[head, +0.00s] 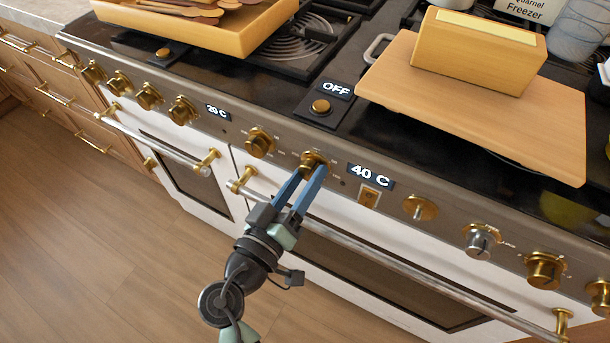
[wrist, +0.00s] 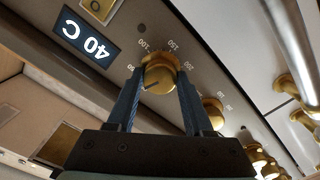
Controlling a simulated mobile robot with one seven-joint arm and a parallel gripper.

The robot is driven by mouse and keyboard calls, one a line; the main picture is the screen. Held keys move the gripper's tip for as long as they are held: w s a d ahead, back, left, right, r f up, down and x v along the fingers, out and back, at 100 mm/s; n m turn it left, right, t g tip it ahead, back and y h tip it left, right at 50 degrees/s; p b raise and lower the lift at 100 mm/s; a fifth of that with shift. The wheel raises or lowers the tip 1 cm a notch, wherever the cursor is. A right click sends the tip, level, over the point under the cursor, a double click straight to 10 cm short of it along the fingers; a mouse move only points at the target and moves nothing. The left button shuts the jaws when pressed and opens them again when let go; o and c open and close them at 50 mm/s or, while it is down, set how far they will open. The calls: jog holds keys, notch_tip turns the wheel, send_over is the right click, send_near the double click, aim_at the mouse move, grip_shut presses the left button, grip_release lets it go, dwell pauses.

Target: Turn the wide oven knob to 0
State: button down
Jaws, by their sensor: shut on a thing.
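The wide oven knob (head: 314,160) is a brass knob on the stove's front panel, left of a display (head: 370,177) that reads 40 C. My gripper (head: 306,176) is shut on this knob, with one blue finger on each side of it. In the wrist view the knob (wrist: 160,74) sits between the fingertips of my gripper (wrist: 159,88). A dark pointer line on it points to the lower left, near printed temperature marks. The display (wrist: 86,40) appears upside down there.
More brass knobs line the panel, including one to the left (head: 259,142) and one to the right (head: 420,208). A long oven handle (head: 400,272) runs below. A wooden board (head: 490,110) with a wooden block (head: 478,55) lies on the stovetop. The floor (head: 110,230) is clear.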

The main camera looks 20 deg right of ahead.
jog(key=shift+n+p, duration=0.45)
jog(key=shift+n, duration=1.15)
jog(key=shift+c, duration=1.4)
grip_release()
jog(key=v, duration=1.3)
